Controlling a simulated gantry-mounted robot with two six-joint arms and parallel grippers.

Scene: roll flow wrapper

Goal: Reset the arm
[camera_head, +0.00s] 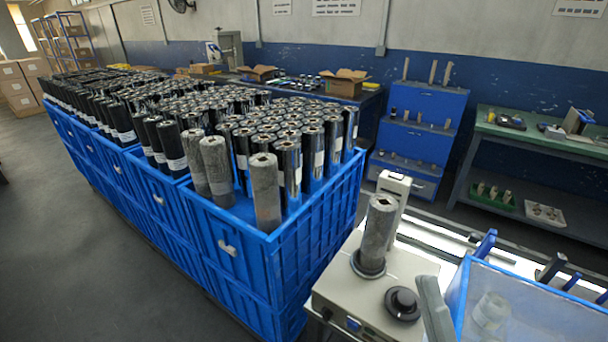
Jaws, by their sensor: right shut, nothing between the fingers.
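My right gripper (430,287) shows as a narrow grey shape at the bottom edge, right of the wrapping machine's black knob. It is shut and empty, apart from the rolls. My left gripper is not in view. A grey film roll (377,236) stands upright on the round black base of the white wrapping machine (338,290), in front of its white post (397,190).
Blue crates (300,255) on the left hold many upright black and grey rolls (265,190). A clear-sided blue bin (530,310) stands at the lower right. Behind are a blue stepped rack (415,140) and a green bench (540,140). The grey floor at left is clear.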

